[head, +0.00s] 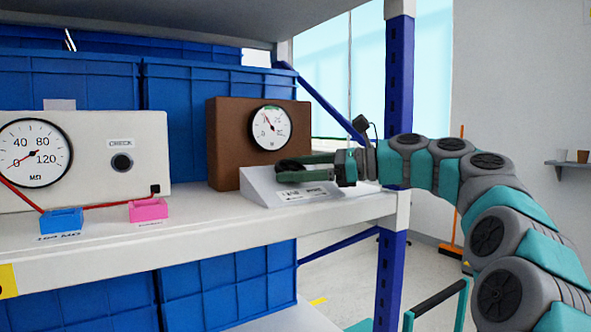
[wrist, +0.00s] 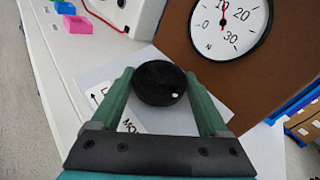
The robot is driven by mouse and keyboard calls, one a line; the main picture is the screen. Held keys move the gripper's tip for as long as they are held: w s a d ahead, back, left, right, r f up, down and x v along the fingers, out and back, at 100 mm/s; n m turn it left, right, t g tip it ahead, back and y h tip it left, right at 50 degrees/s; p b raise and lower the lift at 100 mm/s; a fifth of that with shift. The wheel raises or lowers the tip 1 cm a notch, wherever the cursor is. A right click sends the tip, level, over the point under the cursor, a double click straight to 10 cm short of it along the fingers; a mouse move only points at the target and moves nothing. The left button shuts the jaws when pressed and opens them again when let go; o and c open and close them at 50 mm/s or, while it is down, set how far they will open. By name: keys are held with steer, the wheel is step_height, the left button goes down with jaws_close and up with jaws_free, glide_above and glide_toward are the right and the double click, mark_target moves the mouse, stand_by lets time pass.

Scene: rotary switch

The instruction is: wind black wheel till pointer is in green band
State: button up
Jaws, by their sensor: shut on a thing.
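The black wheel (wrist: 160,83) is a round knob with a small white mark, on a sloped grey-white console (head: 285,192). My gripper (wrist: 158,80) has its green fingers on both sides of the wheel, shut on it. In the head view my gripper (head: 300,167) reaches in from the right and largely hides the wheel. The gauge (head: 269,128) is in a brown box (head: 228,140) behind the console. Its red pointer leans up and slightly left, near the green band at the top of the dial. In the wrist view the gauge (wrist: 228,25) is cut off at the top, hiding the band.
A pale meter box (head: 105,140) with another gauge stands at the left of the shelf (head: 190,230). A blue block (head: 62,221) and a pink block (head: 149,208) with red leads lie before it. Blue crates (head: 185,100) stand behind. A blue post (head: 399,80) rises near my arm.

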steer(key=o, duration=1.2)
steer(key=shift+o, duration=0.2)
steer(key=shift+v, duration=3.85)
